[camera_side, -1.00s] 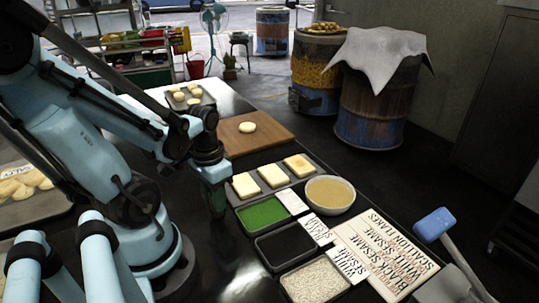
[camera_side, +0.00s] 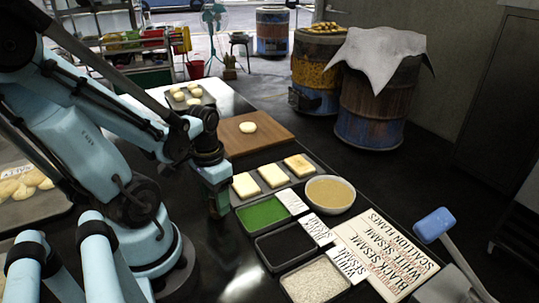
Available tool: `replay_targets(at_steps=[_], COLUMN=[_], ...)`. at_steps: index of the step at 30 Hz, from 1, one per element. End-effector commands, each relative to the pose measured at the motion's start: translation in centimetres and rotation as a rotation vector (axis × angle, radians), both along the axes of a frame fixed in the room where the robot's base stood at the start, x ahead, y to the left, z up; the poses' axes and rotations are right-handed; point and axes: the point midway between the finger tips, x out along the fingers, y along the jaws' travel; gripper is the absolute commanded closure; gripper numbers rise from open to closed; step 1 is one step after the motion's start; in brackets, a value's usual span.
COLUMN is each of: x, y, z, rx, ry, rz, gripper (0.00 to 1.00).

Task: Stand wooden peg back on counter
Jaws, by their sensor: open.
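My gripper (camera_side: 218,203) points down over the dark counter (camera_side: 215,252), just left of the green-filled tray. It is open. Its fingertips are dark and small against the counter, and my arm covers part of the area around them. I cannot make out a wooden peg anywhere; it may be hidden behind my arm or lost in the dark patch by the fingertips.
Trays of green (camera_side: 264,212), black (camera_side: 283,246) and pale seeds (camera_side: 315,281) stand right of my gripper. Behind are a tray of square pieces (camera_side: 273,176), a tan-filled bowl (camera_side: 330,193) and a wooden board (camera_side: 262,138). Label cards (camera_side: 385,250) and a blue-headed tool (camera_side: 434,225) lie right.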

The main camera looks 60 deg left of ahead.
Motion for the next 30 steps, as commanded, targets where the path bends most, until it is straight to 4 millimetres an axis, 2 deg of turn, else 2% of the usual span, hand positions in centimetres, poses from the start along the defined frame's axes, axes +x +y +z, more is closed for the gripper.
replay_targets(at_steps=[14,30], x=[0.0,0.0], y=[0.0,0.0], z=[3.0,8.7], rx=[0.000,0.000], ry=[0.000,0.000], rz=[0.000,0.000], gripper=[0.43,0.43])
